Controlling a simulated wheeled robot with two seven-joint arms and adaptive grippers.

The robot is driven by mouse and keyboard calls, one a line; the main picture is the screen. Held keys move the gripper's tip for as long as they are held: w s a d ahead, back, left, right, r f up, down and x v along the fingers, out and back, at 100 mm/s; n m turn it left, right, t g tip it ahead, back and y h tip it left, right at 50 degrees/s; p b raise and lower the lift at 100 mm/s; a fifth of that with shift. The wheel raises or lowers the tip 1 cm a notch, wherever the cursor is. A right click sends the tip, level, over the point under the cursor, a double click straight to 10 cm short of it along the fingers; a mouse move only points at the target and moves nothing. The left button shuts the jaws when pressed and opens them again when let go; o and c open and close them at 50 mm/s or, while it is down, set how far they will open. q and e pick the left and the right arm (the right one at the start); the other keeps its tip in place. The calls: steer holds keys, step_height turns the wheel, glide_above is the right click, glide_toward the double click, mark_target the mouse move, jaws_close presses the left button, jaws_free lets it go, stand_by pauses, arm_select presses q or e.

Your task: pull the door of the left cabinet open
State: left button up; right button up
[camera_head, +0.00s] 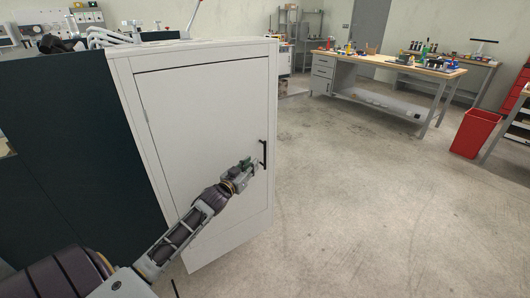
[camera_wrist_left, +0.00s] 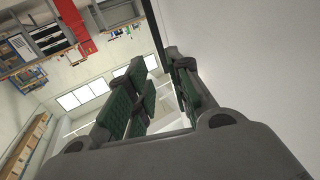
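The left cabinet (camera_head: 122,75) is white, and its door (camera_head: 200,115) looks shut in the head view. A black vertical bar handle (camera_head: 264,154) sits near the door's right edge. My left gripper (camera_head: 250,165) is in front of the door, just left of the handle's lower half. In the left wrist view its two green-padded fingers (camera_wrist_left: 158,95) are apart, with nothing clearly between them. A thin dark bar, which seems to be the handle (camera_wrist_left: 154,30), runs down toward the fingertips. I cannot tell whether they touch it. My right gripper is not in view.
A dark green panel (camera_head: 70,150) stands left of the cabinet. A workbench (camera_head: 385,64) with tools and a red bin (camera_head: 474,133) stand at the back right. The concrete floor (camera_head: 370,210) right of the cabinet is clear.

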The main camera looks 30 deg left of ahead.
arm_select(q)
steer(key=w, duration=0.4)
steer(key=w+b, duration=0.1)
steer(key=w, duration=0.3)
steer(key=w+b, duration=0.1)
steer(key=w, duration=0.3)
steer(key=shift+w+a, duration=0.15)
steer(key=shift+a, duration=0.2)
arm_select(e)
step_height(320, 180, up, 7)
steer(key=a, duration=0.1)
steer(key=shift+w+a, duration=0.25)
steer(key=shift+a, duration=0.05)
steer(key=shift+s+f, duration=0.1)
arm_select(q)
jaws_close()
